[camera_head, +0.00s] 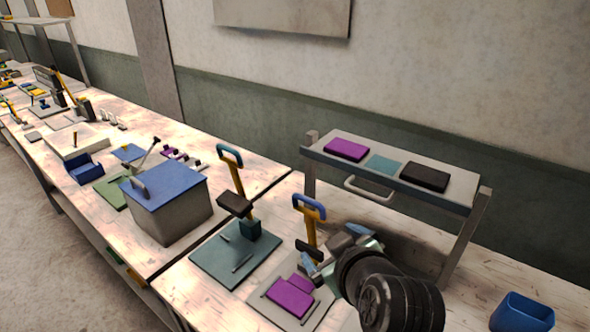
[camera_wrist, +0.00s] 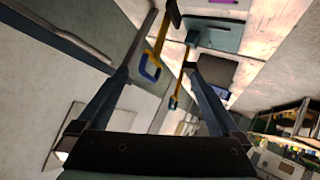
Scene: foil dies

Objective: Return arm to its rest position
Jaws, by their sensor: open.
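My gripper (camera_head: 328,250) is in the lower middle of the head view, at the end of my dark arm, which comes in from the lower right. It appears above or beside the right-hand press (camera_head: 310,228), whose yellow lever has a blue handle. In the wrist view my gripper (camera_wrist: 170,38) has its two long fingers spread apart. I see nothing held between them. A yellow lever with a blue handle (camera_wrist: 152,66) shows beyond the fingers, with the bench behind it.
A shelf (camera_head: 460,199) with purple, teal and black pads stands behind my gripper. A second press (camera_head: 235,255) on a teal plate and a grey box with a blue lid (camera_head: 165,186) stand left. A blue bin (camera_head: 522,312) is at the lower right. The bench between is partly clear.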

